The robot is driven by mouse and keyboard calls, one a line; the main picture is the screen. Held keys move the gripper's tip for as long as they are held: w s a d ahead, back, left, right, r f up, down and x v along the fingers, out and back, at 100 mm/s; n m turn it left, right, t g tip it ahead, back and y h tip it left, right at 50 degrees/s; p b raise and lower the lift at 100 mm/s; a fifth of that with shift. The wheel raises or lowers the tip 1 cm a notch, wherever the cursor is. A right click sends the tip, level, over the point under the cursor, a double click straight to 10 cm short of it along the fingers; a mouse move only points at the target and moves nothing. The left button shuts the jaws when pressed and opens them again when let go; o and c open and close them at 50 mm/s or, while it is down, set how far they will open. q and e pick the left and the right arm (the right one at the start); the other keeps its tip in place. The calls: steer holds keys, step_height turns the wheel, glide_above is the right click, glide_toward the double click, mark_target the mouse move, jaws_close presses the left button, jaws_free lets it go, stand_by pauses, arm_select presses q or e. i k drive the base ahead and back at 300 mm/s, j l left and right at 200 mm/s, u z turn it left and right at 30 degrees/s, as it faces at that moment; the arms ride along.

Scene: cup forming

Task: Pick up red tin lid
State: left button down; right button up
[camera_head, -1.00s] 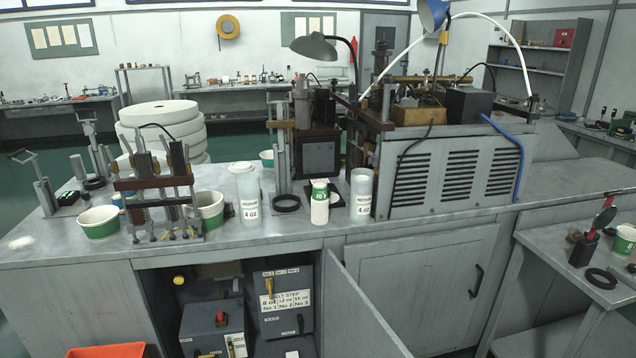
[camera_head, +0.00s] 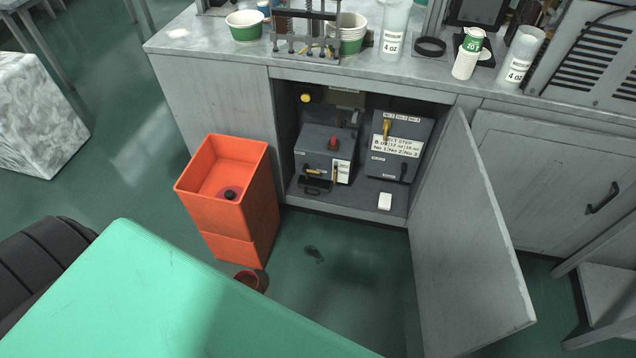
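A small round red-brown thing (camera_head: 249,281), which may be the red tin lid, is low beside the foot of the orange bin (camera_head: 228,210). Its lower part is hidden behind a large green surface at the bottom left, and I cannot tell whether it is a lid or a tin. No other clear red lid shows. Neither of my grippers is in view.
An open cabinet under the grey workbench (camera_head: 215,50) holds two grey control boxes (camera_head: 323,151) (camera_head: 397,147). Its door (camera_head: 467,240) swings out to the right. Paper cups (camera_head: 245,27) stand above.

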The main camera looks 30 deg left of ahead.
mark_target(230, 197)
steer(key=u, duration=1.6)
steer(key=i+l, duration=0.45)
steer(key=i, duration=0.15)
